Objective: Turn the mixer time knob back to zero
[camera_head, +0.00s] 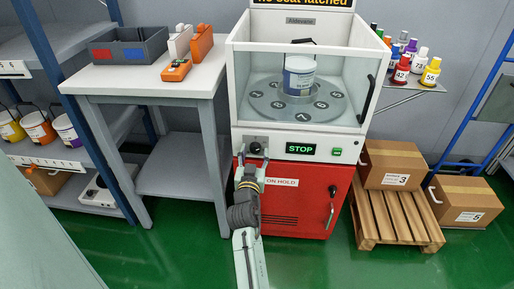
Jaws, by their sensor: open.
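The mixer (240,100) is a white cabinet with a clear window and a red lower door. Its dark round time knob (255,148) is on the left of the front control strip. My gripper (252,154) is at the knob from below, with its fingers apart on either side of it. I cannot tell whether the fingers touch the knob. The knob's marks and setting are too small to read. A display (301,148) to the right of the knob reads STOP in green.
A green button (336,151) and a red door with an ON HOLD label (283,182) are close to my gripper. A grey side table (150,82) is at the left; a pallet (398,215) with a carton is at the right.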

